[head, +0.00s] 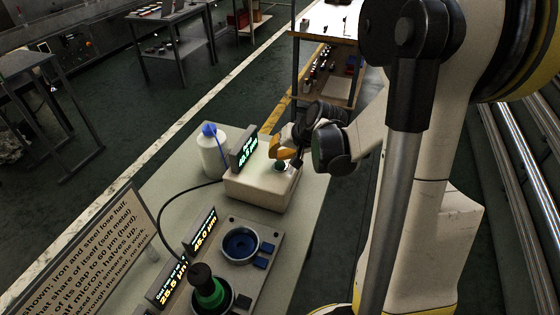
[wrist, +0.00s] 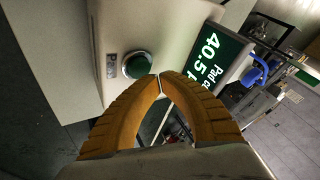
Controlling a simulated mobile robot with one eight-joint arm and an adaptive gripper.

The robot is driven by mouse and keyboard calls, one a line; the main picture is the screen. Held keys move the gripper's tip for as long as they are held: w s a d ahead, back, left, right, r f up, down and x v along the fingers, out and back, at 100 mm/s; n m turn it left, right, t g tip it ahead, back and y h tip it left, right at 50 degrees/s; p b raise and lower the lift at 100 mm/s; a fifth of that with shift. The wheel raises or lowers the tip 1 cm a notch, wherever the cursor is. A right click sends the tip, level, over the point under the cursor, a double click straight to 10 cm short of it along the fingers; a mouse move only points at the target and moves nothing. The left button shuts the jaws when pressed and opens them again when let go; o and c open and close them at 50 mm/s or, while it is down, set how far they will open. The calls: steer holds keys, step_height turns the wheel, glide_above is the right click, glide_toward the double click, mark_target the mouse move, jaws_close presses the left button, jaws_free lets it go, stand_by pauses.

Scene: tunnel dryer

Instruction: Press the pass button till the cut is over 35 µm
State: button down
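The pass button is a round green button (wrist: 138,66) in a pale ring on the top of a cream box (head: 253,185). In the head view the button (head: 281,164) shows just under my gripper's orange fingers (head: 278,152). In the wrist view my gripper's fingertips (wrist: 160,76) meet, with nothing between them, at the button's lower right edge. I cannot tell whether they touch it. The display also shows in the head view (head: 243,148).
A white bottle with a blue top (head: 211,150) stands behind the box. Nearer are a gauge unit with a blue-centred ring (head: 240,244), a green-and-black knob (head: 209,290), displays reading about 25.5 and 45.0 µm, and a text sign (head: 90,250). A black cable crosses the table.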

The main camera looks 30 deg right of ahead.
mark_target(277, 162)
steer(key=shift+r, duration=0.1)
steer(key=shift+r+p, duration=1.9)
steer(key=shift+r, duration=0.55)
steer(key=shift+s+a+r, duration=0.1)
steer(key=shift+a+r, duration=0.1)
steer(key=s+a+r+n+h, duration=0.1)
steer(key=s+a+r+n, duration=0.2)
steer(key=s+a, duration=0.4)
steer(key=s+a+r+n, duration=0.3)
steer(key=s+a+r, duration=0.3)
steer(key=s, duration=0.5)
steer(key=shift+s+a+r+h, duration=0.25)
steer(key=shift+s+a+h, duration=0.15)
steer(key=shift+a, duration=0.35)
